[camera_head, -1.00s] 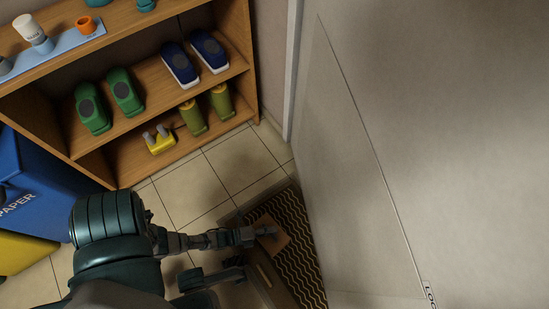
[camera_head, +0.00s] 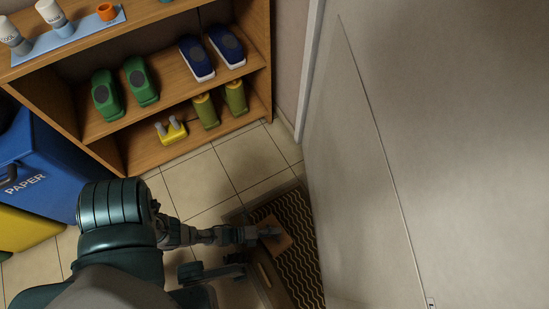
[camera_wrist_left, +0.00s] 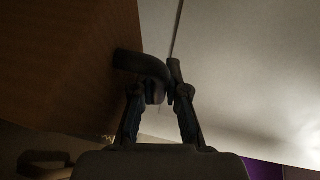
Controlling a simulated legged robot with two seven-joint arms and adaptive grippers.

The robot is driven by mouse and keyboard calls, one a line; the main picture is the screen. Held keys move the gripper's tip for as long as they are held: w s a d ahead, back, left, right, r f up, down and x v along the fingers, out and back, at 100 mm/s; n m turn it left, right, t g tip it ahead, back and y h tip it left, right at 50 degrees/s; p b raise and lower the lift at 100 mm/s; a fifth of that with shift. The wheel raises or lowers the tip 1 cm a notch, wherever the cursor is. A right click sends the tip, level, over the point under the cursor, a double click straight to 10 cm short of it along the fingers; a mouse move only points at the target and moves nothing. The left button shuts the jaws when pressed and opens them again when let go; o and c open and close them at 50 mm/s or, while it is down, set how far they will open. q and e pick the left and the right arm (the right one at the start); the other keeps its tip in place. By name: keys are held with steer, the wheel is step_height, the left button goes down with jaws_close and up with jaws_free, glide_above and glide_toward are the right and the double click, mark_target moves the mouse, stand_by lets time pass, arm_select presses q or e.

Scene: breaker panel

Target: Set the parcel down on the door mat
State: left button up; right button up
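My left gripper (camera_head: 268,231) reaches in from the left over the parcel. In the left wrist view a brown face of the parcel (camera_wrist_left: 60,60) fills the left side, with a dark curved handle (camera_wrist_left: 136,62) at its edge. The left fingers (camera_wrist_left: 161,98) close in around this handle. My right gripper is not in view.
A pale wall or door panel (camera_head: 440,130) stands close on the right of the mat. A blue paper bin (camera_head: 35,170) is at the left. Tiled floor (camera_head: 215,180) is clear between.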

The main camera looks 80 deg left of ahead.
arm_select(q)
steer(key=o, duration=0.4)
steer(key=shift+s, duration=0.1)
steer(key=shift+s+f, duration=0.1)
steer(key=shift+s, duration=0.15)
steer(key=v, duration=1.1)
steer(key=shift+a, duration=0.1)
